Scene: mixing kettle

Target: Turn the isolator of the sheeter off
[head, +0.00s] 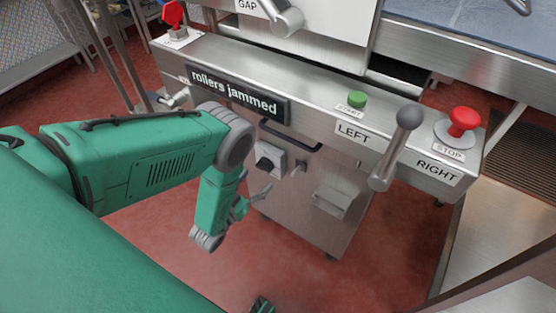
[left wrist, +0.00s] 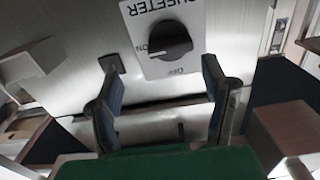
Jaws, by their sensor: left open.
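The sheeter's isolator is a black rotary knob (head: 268,158) on a light plate on the front of the steel cabinet. In the left wrist view the knob (left wrist: 170,40) shows large, with the SHEETER label upside down, ON at its left and OFF below it. Its bar lies roughly across the picture, towards the ON side. My left gripper (head: 262,194) is below the knob in the head view. In the left wrist view its open fingers (left wrist: 160,68) stand either side of the knob's lower area, apart from it, with nothing between them.
Above the isolator are a dark handle (head: 290,137), a "rollers jammed" sign (head: 237,94), a green start button (head: 357,100), a grey lever (head: 397,145) and a red stop button (head: 462,122). A box-like fitting (head: 333,199) is right of the isolator. Red floor lies below.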

